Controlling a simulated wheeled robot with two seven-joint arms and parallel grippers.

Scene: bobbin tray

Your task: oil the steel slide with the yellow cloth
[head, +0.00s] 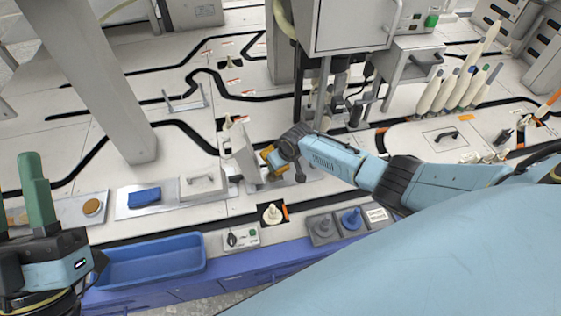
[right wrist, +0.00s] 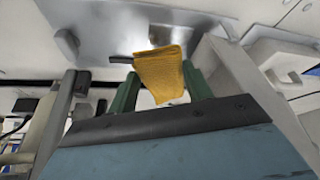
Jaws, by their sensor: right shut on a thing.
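My right gripper (right wrist: 165,88) has green fingers and is shut on the folded yellow cloth (right wrist: 162,75), which hangs between the fingertips. In the head view the cloth (head: 270,156) shows beside an upright pale metal plate (head: 243,152), partly hidden by my right wrist. The shiny steel surface (right wrist: 105,35) that I take for the steel slide lies beyond the cloth in the right wrist view. I cannot tell whether the cloth touches it. My left gripper (head: 34,170) is at the far left with its green fingers pointing up. They overlap in view, so the gap is unclear.
A blue cloth (head: 144,197) lies on a flat plate left of the work spot. A blue tray (head: 150,266) sits at the front left. A cream bobbin (head: 272,214) and a small control box (head: 241,237) stand in front. A grey post (head: 95,75) rises behind left.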

